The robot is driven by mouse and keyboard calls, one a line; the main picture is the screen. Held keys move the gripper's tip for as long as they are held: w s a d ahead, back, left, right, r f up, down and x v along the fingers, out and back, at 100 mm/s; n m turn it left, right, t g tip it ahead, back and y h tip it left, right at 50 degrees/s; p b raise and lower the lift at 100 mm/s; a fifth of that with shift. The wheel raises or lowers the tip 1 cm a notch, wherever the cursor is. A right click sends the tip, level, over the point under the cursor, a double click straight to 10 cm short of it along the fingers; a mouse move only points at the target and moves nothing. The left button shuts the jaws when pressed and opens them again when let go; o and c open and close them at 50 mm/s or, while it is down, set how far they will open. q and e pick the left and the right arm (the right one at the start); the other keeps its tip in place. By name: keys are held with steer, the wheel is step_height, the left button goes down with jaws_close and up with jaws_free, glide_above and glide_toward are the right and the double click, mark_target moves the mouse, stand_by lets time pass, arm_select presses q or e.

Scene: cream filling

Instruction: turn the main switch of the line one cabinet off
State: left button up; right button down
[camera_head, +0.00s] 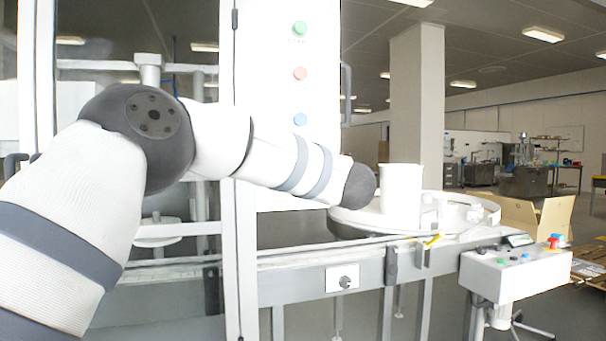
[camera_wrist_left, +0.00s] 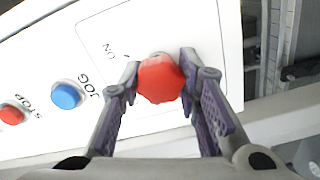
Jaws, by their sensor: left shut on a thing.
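The main switch is a red knob (camera_wrist_left: 160,80) on the white panel (camera_wrist_left: 100,60) of the cabinet, in the left wrist view. The fingers of my left gripper (camera_wrist_left: 161,74) are on both sides of the knob and shut on it. The letters ON and a short mark stand on the panel beside the knob. In the head view my left arm crosses the front of the cabinet (camera_head: 272,60) below its buttons and hides the switch. The left gripper itself is hidden there too. My right gripper is in neither view.
Above my arm the cabinet carries a green button (camera_head: 300,28), a red button (camera_head: 300,73) and a blue button (camera_head: 300,119). A control box (camera_head: 515,274) is at the right.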

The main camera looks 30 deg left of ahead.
arm_select(q)
steer(key=shift+o, duration=0.2)
steer(key=shift+n, duration=0.4)
steer(key=o, duration=1.1)
steer(key=shift+o, duration=0.2)
steer(key=v, duration=1.2)
